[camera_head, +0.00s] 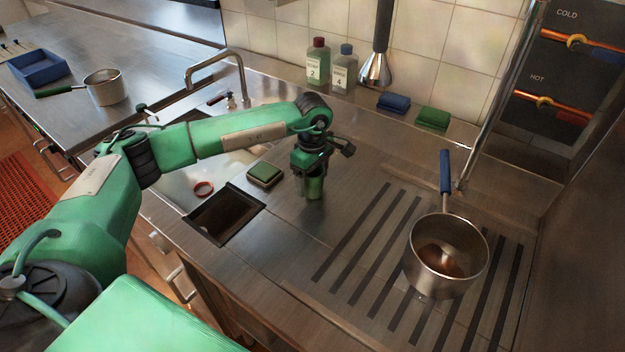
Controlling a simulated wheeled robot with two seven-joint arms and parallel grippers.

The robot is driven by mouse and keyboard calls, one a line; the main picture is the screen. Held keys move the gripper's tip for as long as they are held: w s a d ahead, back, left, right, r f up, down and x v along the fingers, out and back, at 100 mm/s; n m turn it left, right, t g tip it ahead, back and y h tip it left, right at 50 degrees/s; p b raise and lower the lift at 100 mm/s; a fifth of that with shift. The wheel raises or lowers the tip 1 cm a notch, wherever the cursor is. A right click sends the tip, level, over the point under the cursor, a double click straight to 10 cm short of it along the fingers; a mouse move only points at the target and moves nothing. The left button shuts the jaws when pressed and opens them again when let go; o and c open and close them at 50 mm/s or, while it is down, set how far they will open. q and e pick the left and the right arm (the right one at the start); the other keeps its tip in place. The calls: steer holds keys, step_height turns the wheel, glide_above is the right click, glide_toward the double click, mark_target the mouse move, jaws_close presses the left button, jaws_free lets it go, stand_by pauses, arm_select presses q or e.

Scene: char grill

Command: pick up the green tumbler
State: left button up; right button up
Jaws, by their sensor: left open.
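The green tumbler (315,188) stands upright on the steel counter, right of the square opening. My left gripper (313,172) points down right over it, and the tumbler's upper part is hidden behind the gripper. The jaws are open; I cannot tell whether the fingers reach around the tumbler or touch it. My right gripper is not in view.
A square opening (222,214), a green-and-dark sponge (265,174) and a red ring (203,188) lie left of the tumbler. A pot (445,268) with brown residue stands on the striped drainboard at right. Two bottles (318,62) (344,70) stand by the tiled wall.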

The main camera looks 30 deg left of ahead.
arm_select(q)
steer(key=c, duration=1)
steer(key=shift+c, duration=0.2)
